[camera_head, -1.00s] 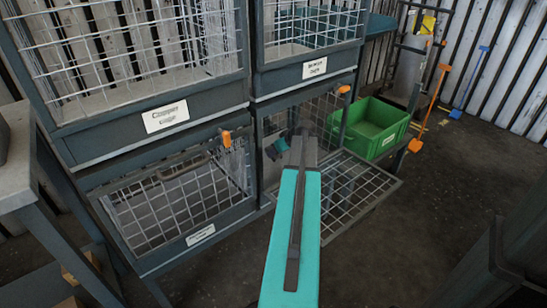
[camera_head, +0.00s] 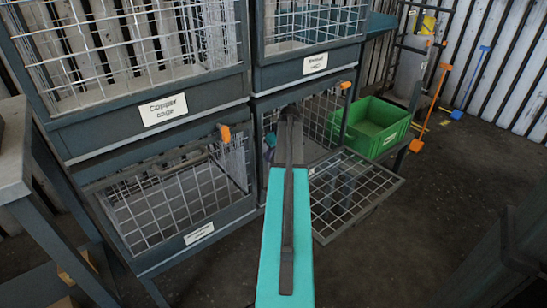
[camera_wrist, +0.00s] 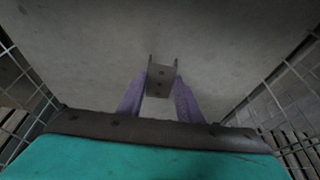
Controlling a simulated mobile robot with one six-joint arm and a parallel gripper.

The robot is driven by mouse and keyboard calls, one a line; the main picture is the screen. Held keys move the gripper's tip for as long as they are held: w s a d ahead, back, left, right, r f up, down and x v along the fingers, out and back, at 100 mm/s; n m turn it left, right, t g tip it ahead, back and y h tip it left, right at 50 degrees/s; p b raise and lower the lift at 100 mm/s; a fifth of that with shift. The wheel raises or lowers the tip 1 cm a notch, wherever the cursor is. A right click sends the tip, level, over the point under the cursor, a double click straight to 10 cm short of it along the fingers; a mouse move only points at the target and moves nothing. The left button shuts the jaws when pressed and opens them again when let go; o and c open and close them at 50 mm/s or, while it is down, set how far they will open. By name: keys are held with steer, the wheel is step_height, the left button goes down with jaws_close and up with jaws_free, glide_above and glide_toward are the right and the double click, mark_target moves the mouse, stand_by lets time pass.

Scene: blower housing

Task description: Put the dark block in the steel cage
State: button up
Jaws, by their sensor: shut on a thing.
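The dark block (camera_wrist: 161,76), a small grey-brown piece with holes in its face, is between the purple fingertips of my gripper (camera_wrist: 162,88) in the wrist view. My gripper is shut on it. Pale grey floor surface lies beyond the block, with wire mesh on both sides; I cannot tell whether the block touches that floor. In the head view my arm reaches into the lower right cage (camera_head: 327,92), whose mesh door (camera_head: 352,192) is folded down open. My arm hides the block there. No readable label shows which cage is the steel one.
The lower left cage (camera_head: 193,238) has its mesh front up. Above stand the copper cage (camera_head: 95,125) and another labelled cage (camera_head: 290,76). A green crate (camera_head: 392,140) sits right of the open cage.

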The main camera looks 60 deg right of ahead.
steer(key=shift+f, duration=0.3)
steer(key=o, duration=1.1)
steer(key=shift+o, duration=0.2)
steer(key=p+v, duration=0.2)
steer(key=v, duration=0.3)
steer(key=shift+r, duration=0.35)
steer(key=shift+s+a+f+p, duration=0.1)
steer(key=shift+s+a+p, duration=0.4)
steer(key=shift+s, duration=1.4)
steer(key=shift+s+a+f+p, duration=0.2)
steer(key=shift+s+a, duration=0.55)
steer(key=shift+s, duration=1.15)
steer(key=shift+s+a+r+p, duration=0.1)
steer(key=shift+s+a+p, duration=0.45)
steer(key=shift+s, duration=1.35)
steer(key=shift+a, duration=0.1)
